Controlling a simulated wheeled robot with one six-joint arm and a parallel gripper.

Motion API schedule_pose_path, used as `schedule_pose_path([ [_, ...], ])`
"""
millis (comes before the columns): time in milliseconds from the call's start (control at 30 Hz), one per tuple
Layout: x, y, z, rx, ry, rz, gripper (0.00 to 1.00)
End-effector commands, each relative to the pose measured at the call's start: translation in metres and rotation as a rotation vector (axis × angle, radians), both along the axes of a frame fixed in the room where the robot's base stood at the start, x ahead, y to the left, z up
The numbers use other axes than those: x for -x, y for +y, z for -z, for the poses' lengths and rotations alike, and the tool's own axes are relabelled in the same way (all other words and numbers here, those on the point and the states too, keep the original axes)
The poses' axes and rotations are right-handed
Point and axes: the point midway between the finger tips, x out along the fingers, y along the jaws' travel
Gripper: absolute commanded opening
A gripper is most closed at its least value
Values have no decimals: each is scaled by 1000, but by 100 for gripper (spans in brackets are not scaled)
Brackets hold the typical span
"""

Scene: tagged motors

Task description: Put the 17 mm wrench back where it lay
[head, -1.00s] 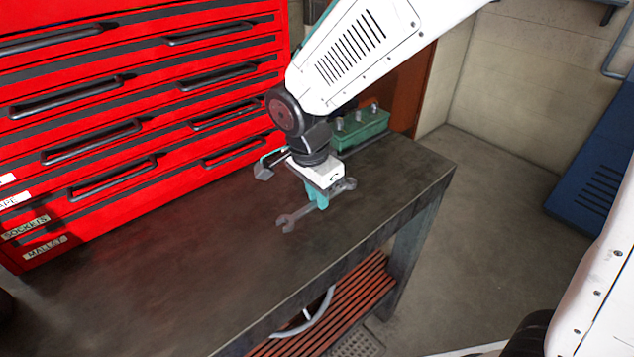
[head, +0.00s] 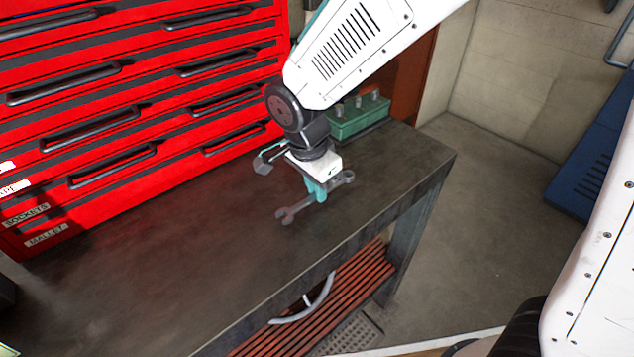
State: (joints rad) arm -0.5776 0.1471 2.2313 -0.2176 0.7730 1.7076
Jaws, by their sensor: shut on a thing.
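My gripper (head: 318,190) is over the right part of the dark workbench (head: 190,240), pointing down. Its green fingers are shut on a grey wrench (head: 294,212). One open end of the wrench points to the lower left and the other end shows to the right of the fingers. The wrench is at or just above the bench top; I cannot tell whether it touches. The gripper hides its middle, and no size mark can be read.
A red drawer cabinet (head: 130,110) stands along the back of the bench, with labels such as SOCKETS and MALLET. A green block with metal pieces (head: 358,120) sits at the back right. A slatted red shelf (head: 330,310) lies below.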

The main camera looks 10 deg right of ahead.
Motion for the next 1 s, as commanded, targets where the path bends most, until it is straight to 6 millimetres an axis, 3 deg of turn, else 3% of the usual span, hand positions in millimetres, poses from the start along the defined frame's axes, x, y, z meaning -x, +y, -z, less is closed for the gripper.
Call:
schedule_pose_path([
  [1000,0,0,7,0,0,0,0],
])
